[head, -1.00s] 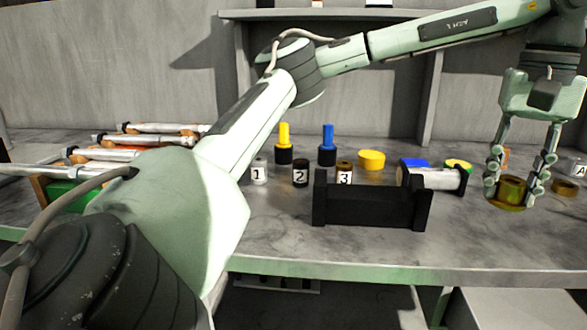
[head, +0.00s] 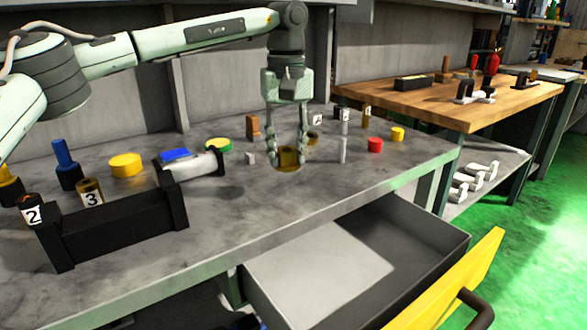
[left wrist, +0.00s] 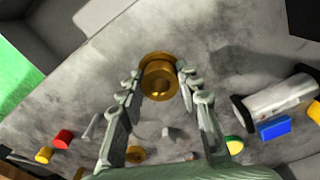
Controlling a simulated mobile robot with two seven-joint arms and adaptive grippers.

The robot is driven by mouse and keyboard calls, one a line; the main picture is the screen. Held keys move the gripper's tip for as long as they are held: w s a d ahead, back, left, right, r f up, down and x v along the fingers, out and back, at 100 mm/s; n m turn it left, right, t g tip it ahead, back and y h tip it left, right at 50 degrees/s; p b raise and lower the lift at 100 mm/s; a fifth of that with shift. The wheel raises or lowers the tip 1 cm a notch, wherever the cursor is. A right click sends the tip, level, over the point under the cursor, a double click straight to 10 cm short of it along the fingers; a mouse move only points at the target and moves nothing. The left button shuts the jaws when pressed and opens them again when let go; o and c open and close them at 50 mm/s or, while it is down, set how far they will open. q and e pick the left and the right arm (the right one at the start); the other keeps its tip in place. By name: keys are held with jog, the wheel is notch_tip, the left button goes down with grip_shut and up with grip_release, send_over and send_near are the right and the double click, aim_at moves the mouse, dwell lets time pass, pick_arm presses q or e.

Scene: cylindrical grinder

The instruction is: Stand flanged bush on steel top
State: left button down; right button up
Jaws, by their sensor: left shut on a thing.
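My left gripper (head: 289,148) is shut on a brass-coloured flanged bush (head: 288,158), which also shows between the fingertips in the left wrist view (left wrist: 159,76). The wide flange is at the lower end in the head view. The bush is over the grey steel top (head: 240,205) of the bench; I cannot tell whether it touches the top. A second brass ring-like part (head: 312,139) rests on the bench behind it and shows in the left wrist view (left wrist: 136,154). My right gripper is not in view.
A black cradle (head: 115,220) and a grey cylinder on a black stand (head: 198,165) are to the left. A slim grey pin (head: 342,151), a red cylinder (head: 375,145) and a yellow one (head: 397,134) are to the right. An open drawer (head: 355,260) juts out below the front edge.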

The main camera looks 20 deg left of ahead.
aim_at(297, 186)
pick_arm(q)
jog(key=w, duration=0.1)
jog(key=w+f, duration=0.1)
jog(key=w+d+f, duration=0.1)
jog(key=shift+w, duration=0.2)
jog(key=shift+w+f, duration=0.1)
jog(key=shift+f, duration=0.05)
notch_tip(297, 186, down, 4)
jog(key=shift+r, duration=0.1)
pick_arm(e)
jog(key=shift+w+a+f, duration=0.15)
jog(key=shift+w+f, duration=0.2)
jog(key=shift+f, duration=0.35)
pick_arm(q)
jog(key=c, duration=1.1)
grip_release()
jog(key=shift+o, duration=0.2)
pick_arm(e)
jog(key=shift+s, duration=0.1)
